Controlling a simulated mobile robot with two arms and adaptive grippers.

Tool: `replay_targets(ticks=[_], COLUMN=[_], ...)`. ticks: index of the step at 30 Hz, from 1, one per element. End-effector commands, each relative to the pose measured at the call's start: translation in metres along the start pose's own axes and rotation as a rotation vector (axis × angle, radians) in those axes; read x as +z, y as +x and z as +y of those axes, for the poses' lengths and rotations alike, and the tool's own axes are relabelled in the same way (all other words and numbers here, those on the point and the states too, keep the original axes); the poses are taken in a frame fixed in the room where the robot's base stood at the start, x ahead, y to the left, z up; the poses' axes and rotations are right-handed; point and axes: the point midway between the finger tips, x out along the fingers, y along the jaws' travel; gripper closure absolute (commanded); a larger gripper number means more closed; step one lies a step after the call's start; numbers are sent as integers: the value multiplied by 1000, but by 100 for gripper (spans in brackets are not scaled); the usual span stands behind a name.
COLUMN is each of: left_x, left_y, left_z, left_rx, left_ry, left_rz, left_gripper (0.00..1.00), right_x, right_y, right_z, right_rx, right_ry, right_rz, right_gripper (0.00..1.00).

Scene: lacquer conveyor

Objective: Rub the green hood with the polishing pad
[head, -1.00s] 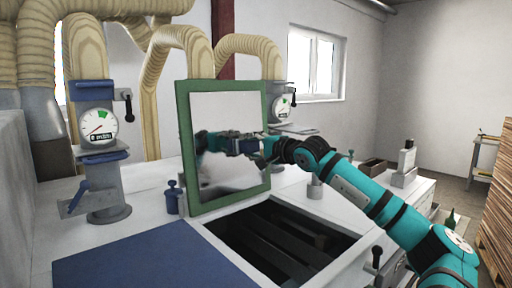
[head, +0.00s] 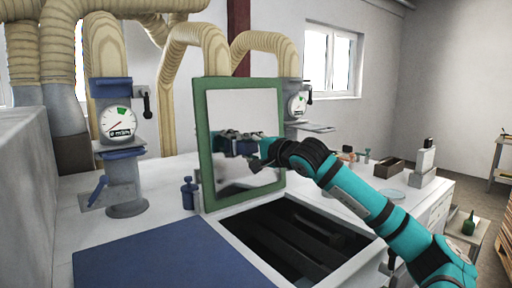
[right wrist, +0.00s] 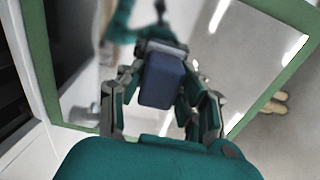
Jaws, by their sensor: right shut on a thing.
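The green hood (head: 204,150) stands raised behind the dark opening in the white bench. Its frame is green and its inner panel is pale and mirror-like. My right gripper (head: 257,151) is in front of the panel's right part, with its reflection beside it. In the right wrist view the right gripper (right wrist: 160,95) is shut on a dark blue block, the polishing pad (right wrist: 163,82), which faces the panel. I cannot tell whether the pad touches the panel. In the head view the pad is hard to separate from the reflection. My left gripper is not in view.
A gauge stand (head: 118,125) stands left of the hood, and a second gauge (head: 297,104) is behind its right side. A small blue container (head: 188,194) stands by the hood's lower left corner. A blue panel (head: 150,255) lies on the bench in front.

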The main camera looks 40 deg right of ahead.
Motion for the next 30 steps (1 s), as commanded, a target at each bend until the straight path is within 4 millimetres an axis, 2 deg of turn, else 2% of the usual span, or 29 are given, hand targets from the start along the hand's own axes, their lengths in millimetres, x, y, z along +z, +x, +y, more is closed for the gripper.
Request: replay_targets(ticks=[5, 14, 30], left_x=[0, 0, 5], left_y=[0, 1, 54], left_z=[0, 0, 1], left_rx=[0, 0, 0], left_ry=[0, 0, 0], left_rz=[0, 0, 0], left_gripper=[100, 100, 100], right_x=[10, 10, 8], right_y=[-1, -1, -50], right_z=[0, 0, 4], right_rx=[-1, -1, -3], right_ry=[1, 0, -2], right_rz=[-1, 0, 3], right_gripper=[91, 91, 91])
